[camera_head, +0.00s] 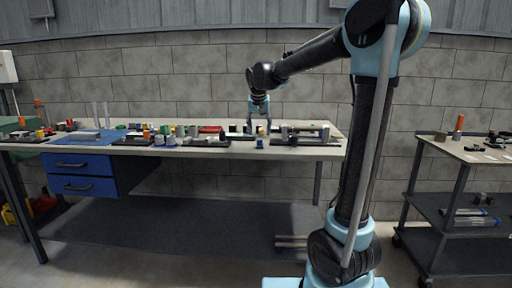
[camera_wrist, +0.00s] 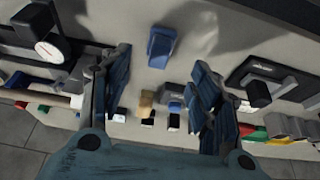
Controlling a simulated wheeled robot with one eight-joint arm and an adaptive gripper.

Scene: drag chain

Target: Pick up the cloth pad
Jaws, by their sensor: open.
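My gripper (camera_head: 260,127) hangs over the workbench, pointing down, with its fingers apart. In the wrist view my gripper (camera_wrist: 161,62) shows two blue-grey fingers spread wide with nothing held between them. A small blue item (camera_wrist: 161,46), which may be the cloth pad, lies on the bare bench top, seen between the fingertips and apart from both. In the head view a small blue item (camera_head: 259,143) sits near the bench's front edge, just below my gripper. I cannot tell its material for sure.
The workbench (camera_head: 310,151) is crowded with small coloured parts to the left. A dark tray-like fixture (camera_wrist: 275,78) is right of the fingers in the wrist view, and a round dial (camera_wrist: 49,51) is at left. A shelf cart (camera_head: 462,150) stands at far right.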

